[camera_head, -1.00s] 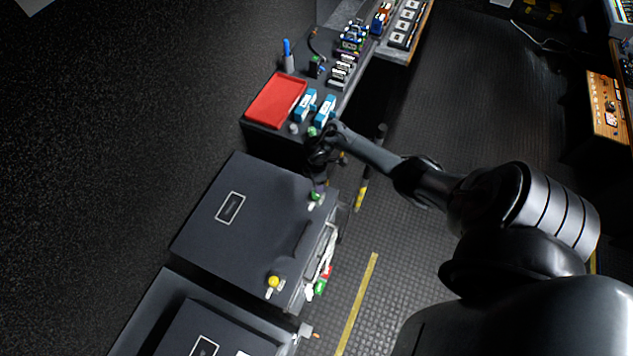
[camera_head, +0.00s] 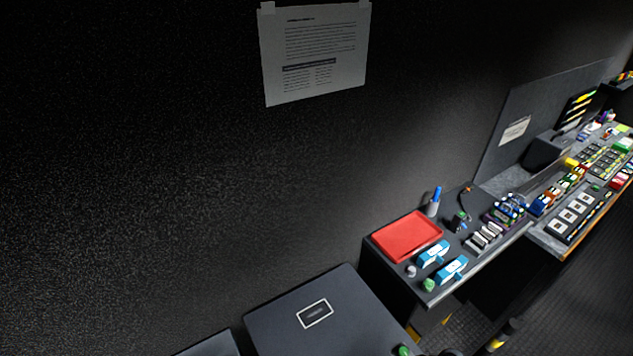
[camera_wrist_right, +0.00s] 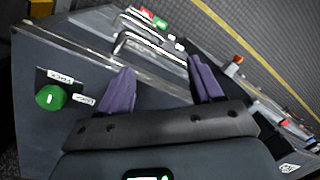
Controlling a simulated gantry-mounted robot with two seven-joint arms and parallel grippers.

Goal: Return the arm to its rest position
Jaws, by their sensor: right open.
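My right gripper (camera_wrist_right: 163,84) shows in the right wrist view. Its two purple fingers are spread apart with nothing between them. It is over a dark grey equipment case with a green knob (camera_wrist_right: 50,97) at the left and metal handles (camera_wrist_right: 150,48) beyond the fingertips. Whether the fingers touch the case cannot be told. In the head view, only a small dark piece, perhaps of my right arm, shows at the bottom edge. My left gripper is in neither view.
In the head view, a dark case (camera_head: 285,325) stands at the bottom. A red tray (camera_head: 407,236) and blue-and-white items (camera_head: 452,270) sit on the counter to its right. A control desk (camera_head: 570,215) lies further right. A paper sheet (camera_head: 315,50) hangs on the dark wall.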

